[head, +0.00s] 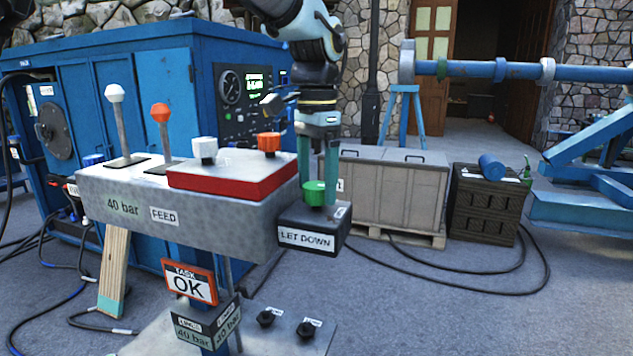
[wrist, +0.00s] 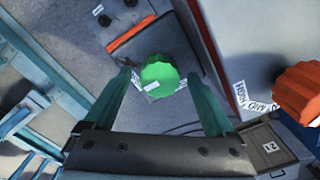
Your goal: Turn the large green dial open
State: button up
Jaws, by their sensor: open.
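The green dial (head: 315,193) stands on the dark box labelled LET DOWN (head: 310,243), at the right end of the grey console. In the wrist view the dial (wrist: 160,76) is centred, with a white mark on its top and small labels beside it. My gripper (head: 319,184) points down from above the dial. In the wrist view its open fingers (wrist: 161,80) lie on the left and right of the dial, with gaps visible. I cannot tell exactly how low the fingertips reach along the dial.
An orange knob (head: 268,143) and a white knob (head: 204,148) stand on the red-edged panel left of my gripper. White (head: 115,94) and orange (head: 160,113) levers rise farther left. A grey crate (head: 395,190) stands behind. Cables lie on the floor.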

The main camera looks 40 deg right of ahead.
aim_at(316, 185)
notch_tip(316, 185, up, 11)
jog(key=b, duration=0.1)
jog(key=shift+f+b, duration=0.15)
jog(key=shift+b, duration=0.25)
dwell(0.3)
